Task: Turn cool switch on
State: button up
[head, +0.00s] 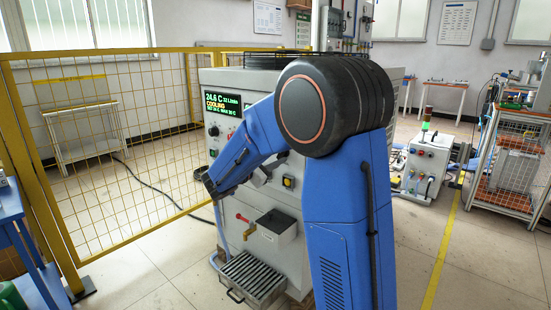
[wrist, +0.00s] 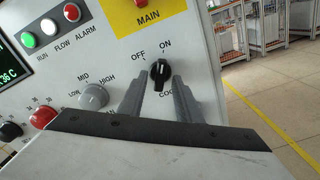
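The cool switch (wrist: 160,73) is a black rotary knob on the pale panel in the wrist view. Its white mark points up toward the ON label, with OFF to the left. The COOL label below is partly hidden by a finger. My gripper (wrist: 160,82) has one finger on each side of the knob, with small gaps showing, so it looks open around it. In the head view my gripper (head: 207,182) is at the front of the heater cabinet (head: 270,205), and my arm hides the switch. The display (head: 222,104) reads COOLING in yellow.
Near the switch are the grey LOW-MID-HIGH knob (wrist: 93,97), a red knob (wrist: 43,116) and the red MAIN button (wrist: 143,2) on yellow. A yellow mesh fence (head: 125,150) stands left of the cabinet. A slatted tray (head: 254,276) juts out below.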

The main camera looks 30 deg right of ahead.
jog(key=shift+d, duration=0.1)
jog(key=shift+c, duration=0.3)
grip_shut()
jog(key=shift+n, duration=2)
jog(key=shift+o, duration=0.3)
grip_release()
jog(key=v, duration=1.7)
jog(key=shift+a, duration=0.2)
jog(key=shift+s, duration=0.1)
